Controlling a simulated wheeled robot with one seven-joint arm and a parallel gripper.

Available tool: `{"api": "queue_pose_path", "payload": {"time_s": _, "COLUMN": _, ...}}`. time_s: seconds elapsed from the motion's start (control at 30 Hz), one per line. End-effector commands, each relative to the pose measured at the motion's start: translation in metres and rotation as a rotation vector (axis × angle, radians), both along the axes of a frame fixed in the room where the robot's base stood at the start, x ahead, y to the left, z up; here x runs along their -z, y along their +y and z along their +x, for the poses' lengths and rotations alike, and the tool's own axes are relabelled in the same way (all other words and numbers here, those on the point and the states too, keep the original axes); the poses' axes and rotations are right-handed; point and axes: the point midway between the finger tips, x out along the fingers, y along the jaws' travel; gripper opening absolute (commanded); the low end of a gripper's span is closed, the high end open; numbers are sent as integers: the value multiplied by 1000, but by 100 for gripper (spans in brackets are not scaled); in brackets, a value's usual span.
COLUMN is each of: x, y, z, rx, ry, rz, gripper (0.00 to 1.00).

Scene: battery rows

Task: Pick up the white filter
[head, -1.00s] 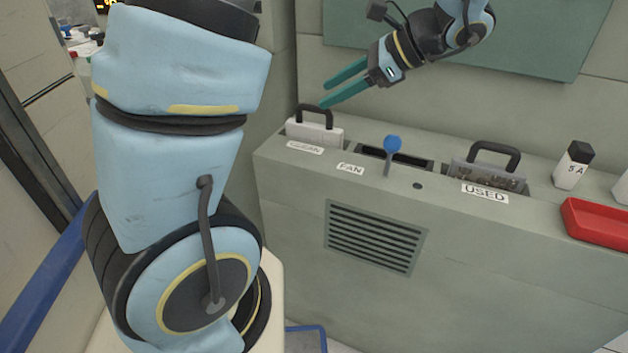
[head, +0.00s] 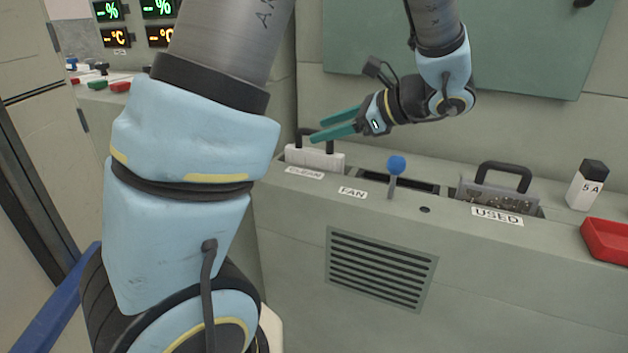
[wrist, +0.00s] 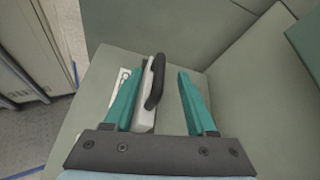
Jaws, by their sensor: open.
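The white filter (head: 314,158) with a black handle (wrist: 155,82) stands in the slot labelled CLEAN at the left end of the cabinet top. Its white body (wrist: 147,118) also shows in the wrist view, partly hidden by my gripper. My gripper (head: 336,124) is open, with its teal fingers level with the handle in the head view. In the wrist view the handle lies between the two fingers (wrist: 158,72), closer to the left one. I cannot tell whether a finger touches it.
A dirty grey filter (head: 492,197) sits in the USED slot at the right. A blue-knobbed lever (head: 396,166) stands by the FAN label and an empty dark slot (head: 417,184). A white bottle (head: 584,191) and red tray (head: 606,240) are farther right.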

Motion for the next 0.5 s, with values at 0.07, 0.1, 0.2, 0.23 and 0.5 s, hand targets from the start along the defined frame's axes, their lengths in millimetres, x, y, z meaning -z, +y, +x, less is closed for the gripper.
{"api": "queue_pose_path", "payload": {"time_s": 0.07, "x": 9, "y": 10, "z": 5, "rx": -4, "ry": 1, "rz": 3, "gripper": 56}}
{"api": "queue_pose_path", "payload": {"time_s": 0.1, "x": 12, "y": 15, "z": 8, "rx": -4, "ry": 1, "rz": 3, "gripper": 56}}
{"api": "queue_pose_path", "payload": {"time_s": 0.2, "x": 17, "y": 24, "z": 15, "rx": -4, "ry": 0, "rz": 2, "gripper": 56}}
{"api": "queue_pose_path", "payload": {"time_s": 0.23, "x": 18, "y": 26, "z": 16, "rx": -3, "ry": -1, "rz": 1, "gripper": 56}}
{"api": "queue_pose_path", "payload": {"time_s": 0.5, "x": 18, "y": 27, "z": 17, "rx": -1, "ry": 0, "rz": 1, "gripper": 52}}
